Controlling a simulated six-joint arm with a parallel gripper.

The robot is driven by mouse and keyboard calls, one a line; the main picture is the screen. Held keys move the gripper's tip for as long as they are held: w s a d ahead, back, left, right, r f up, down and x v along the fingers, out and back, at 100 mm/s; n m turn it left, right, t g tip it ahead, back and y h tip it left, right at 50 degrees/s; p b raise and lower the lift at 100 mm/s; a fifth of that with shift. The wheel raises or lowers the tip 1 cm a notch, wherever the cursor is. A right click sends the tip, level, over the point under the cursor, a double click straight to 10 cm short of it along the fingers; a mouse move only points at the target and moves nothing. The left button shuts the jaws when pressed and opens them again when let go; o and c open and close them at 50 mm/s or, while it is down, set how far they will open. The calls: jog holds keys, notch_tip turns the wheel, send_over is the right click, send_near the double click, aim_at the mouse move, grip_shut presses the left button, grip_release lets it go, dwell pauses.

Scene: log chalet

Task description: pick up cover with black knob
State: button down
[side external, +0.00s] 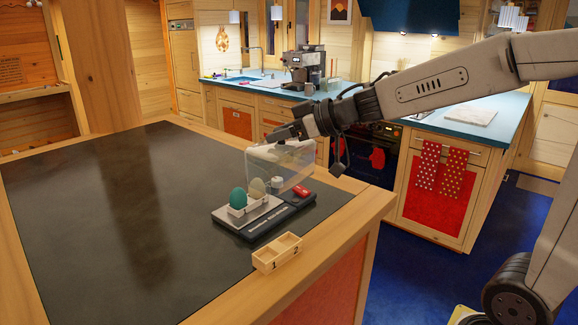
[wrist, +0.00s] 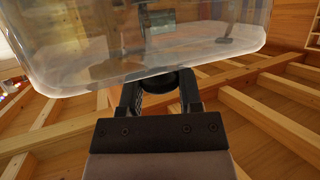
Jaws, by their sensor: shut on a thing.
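The clear cover (side external: 279,167) is in the air above the scale, tilted a little. It also fills the top of the wrist view (wrist: 80,58). Its black knob (wrist: 158,82) is between my gripper's two fingers, which are shut on it. In the side view my gripper (side external: 287,136) is at the top of the cover. Below the cover is a black and silver scale (side external: 250,222). A teal egg (side external: 238,198) and a beige egg (side external: 257,188) stand upright in a small white holder on its plate.
A red object (side external: 301,190) and a small round metal piece lie at the scale's right end. A wooden two-compartment box (side external: 277,253) marked 1 and 2 stands in front, near the table's edge. The dark tabletop (side external: 110,210) to the left is clear.

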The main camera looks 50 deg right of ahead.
aim_at(295, 146)
jog(key=shift+s+r, duration=0.35)
jog(key=shift+s, duration=0.4)
jog(key=shift+s+r, duration=0.3)
jog(key=shift+s, duration=0.4)
jog(key=shift+d, duration=0.15)
jog(key=shift+d+f, duration=0.2)
jog(key=s+d+f, duration=0.2)
jog(key=d+f, duration=0.8)
jog(key=d, duration=0.3)
jog(key=shift+s+d+f+h, duration=0.25)
jog(key=shift+s+h, duration=0.05)
jog(key=shift+f, duration=0.1)
jog(key=shift+f, duration=1.9)
